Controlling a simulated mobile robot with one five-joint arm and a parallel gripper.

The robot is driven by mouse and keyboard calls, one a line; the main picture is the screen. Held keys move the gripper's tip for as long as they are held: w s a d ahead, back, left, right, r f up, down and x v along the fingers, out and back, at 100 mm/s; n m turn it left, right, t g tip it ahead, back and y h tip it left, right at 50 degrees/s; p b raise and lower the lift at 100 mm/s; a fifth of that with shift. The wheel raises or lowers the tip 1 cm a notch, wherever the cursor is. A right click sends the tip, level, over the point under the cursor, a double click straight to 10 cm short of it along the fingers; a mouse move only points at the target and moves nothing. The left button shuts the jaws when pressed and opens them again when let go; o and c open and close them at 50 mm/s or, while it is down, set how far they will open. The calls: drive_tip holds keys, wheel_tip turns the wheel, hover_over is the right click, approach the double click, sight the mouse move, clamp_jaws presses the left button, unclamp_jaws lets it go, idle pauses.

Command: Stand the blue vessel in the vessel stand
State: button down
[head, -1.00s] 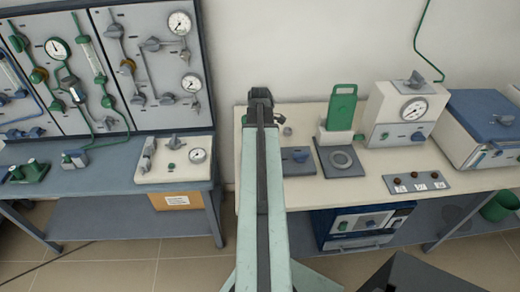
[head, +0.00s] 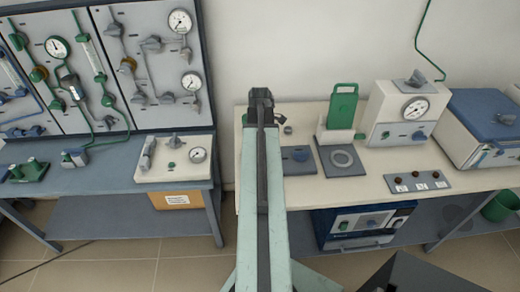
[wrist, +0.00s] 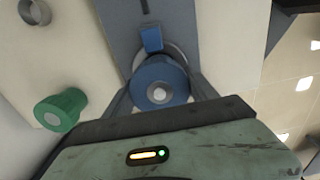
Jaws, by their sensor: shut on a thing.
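The blue vessel (wrist: 158,78) is between the two fingers of my gripper (wrist: 161,84) in the wrist view, seen from above, with a pale round centre and a blue tab at its upper side. My gripper is shut on it. A pale ring, seemingly the vessel stand (wrist: 183,53), shows around the vessel on a grey plate (wrist: 125,25). The vessel covers most of the ring, and I cannot tell whether it is seated or held just above. In the head view my arm hides the vessel and fingers.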

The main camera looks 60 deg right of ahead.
drive_tip(key=shift+f+b, duration=0.35)
drive_tip(key=shift+b, duration=0.05)
idle(0.4)
drive_tip(key=shift+c, duration=0.9)
unclamp_jaws()
wheel_tip(320, 180, up, 8)
drive_tip(key=p, duration=0.8)
drive_tip(key=shift+s, duration=0.1)
drive_tip(key=shift+f, duration=0.1)
